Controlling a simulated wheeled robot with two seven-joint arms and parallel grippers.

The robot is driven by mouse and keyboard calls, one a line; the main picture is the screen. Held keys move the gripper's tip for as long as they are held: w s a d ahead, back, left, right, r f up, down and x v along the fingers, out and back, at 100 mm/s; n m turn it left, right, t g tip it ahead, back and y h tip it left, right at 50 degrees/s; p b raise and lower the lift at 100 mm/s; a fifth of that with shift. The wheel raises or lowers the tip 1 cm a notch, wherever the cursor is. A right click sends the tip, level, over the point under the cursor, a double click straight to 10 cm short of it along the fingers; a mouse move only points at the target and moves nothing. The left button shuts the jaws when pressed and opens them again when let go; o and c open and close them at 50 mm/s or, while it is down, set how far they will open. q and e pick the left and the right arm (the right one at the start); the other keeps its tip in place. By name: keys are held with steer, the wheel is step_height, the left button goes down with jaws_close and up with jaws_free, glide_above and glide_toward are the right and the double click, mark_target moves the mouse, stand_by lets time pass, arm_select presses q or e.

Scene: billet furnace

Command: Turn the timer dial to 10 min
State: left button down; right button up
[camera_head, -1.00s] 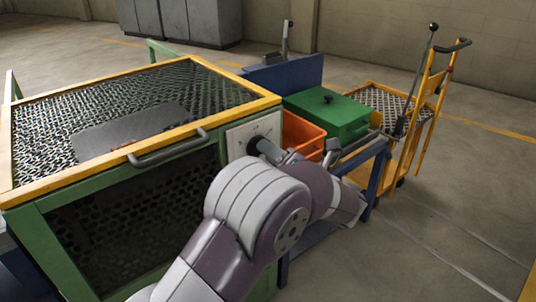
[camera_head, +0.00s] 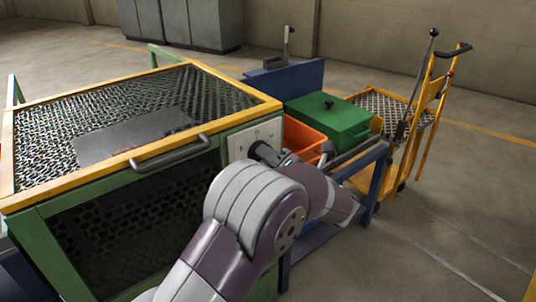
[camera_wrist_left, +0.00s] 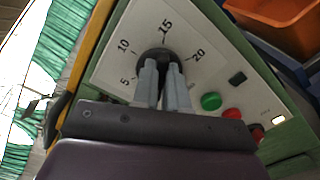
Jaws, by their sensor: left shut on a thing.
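The timer dial (camera_wrist_left: 158,56) is a dark round knob on a white panel (camera_wrist_left: 120,68) marked 5, 10, 15 and 20. My left gripper (camera_wrist_left: 163,68) is shut on the dial, one grey finger on each side. The fingers cover much of the knob, and I cannot tell which mark it points to. In the head view the panel (camera_head: 238,143) is on the front right corner of the green-framed furnace cage (camera_head: 190,168), with the gripper (camera_head: 270,154) against it. My right gripper is not in view.
Green (camera_wrist_left: 211,101) and red (camera_wrist_left: 232,113) buttons sit on the panel near the fingers. An orange bin (camera_head: 303,138) and a green box (camera_head: 330,117) stand right of the cage. A yellow trolley (camera_head: 425,110) stands farther right. The cage handle (camera_head: 170,153) juts out left of the panel.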

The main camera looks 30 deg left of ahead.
arm_select(q)
steer(key=shift+s+a+f+m+p, duration=0.1)
steer(key=shift+m+p, duration=3.4)
steer(key=shift+m, duration=0.35)
steer(key=shift+s+d+f+m+p, duration=0.1)
steer(key=shift+f+m+p, duration=0.05)
steer(key=shift+m+p, duration=3.5)
steer(key=shift+a+f+m+p, duration=0.1)
steer(key=shift+m+p, duration=3.25)
steer(key=shift+m, duration=0.65)
steer(key=shift+f, duration=0.1)
steer(key=c, duration=1.2)
jaws_free()
steer(key=shift+o, duration=0.2)
